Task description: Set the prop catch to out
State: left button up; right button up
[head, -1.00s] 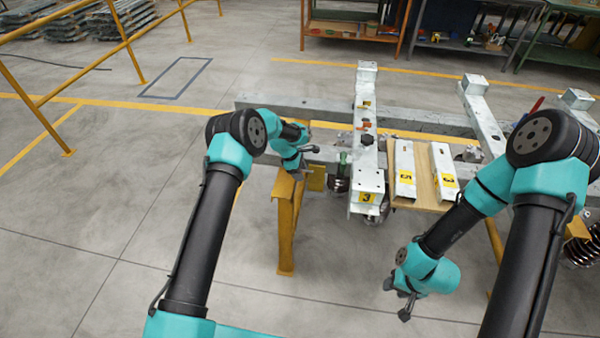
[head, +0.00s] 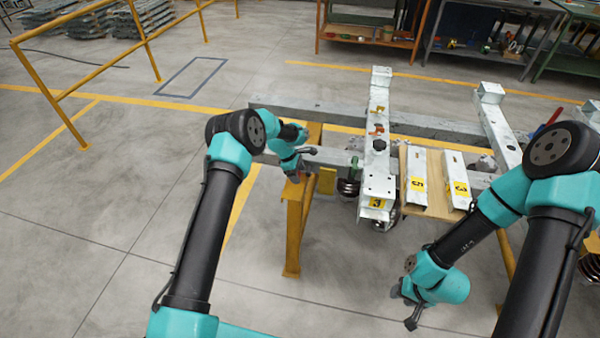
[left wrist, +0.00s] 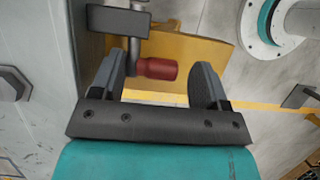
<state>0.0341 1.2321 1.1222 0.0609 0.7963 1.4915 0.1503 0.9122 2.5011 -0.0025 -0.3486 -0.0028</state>
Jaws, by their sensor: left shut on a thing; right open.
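The prop catch shows in the left wrist view as a red grip (left wrist: 157,69) on a short grey metal lever beside the frame's grey beam. My left gripper (head: 306,158) is at the left end of the isolator frame, by the top of a yellow stand. The contact is partly hidden. My right gripper (head: 408,308) is open and empty, low over the floor in front of the frame.
The isolator frame's long beam (head: 440,128) runs behind a cross-member (head: 379,150) with a yellow label. A board with labelled plates (head: 417,182) lies to its right. The yellow stand (head: 294,230) is below my left gripper. Floor in front is clear.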

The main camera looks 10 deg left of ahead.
pick_arm(q)
jog(key=shift+o, duration=0.6)
jog(key=shift+s+a+f, duration=0.1)
jog(key=shift+a+f, duration=0.05)
jog(key=shift+r, duration=0.25)
jog(key=shift+w+r, duration=0.2)
jog(key=shift+r, duration=0.05)
jog(key=v, duration=1.6)
jog(key=shift+r, duration=0.35)
jog(key=shift+a+f, duration=0.1)
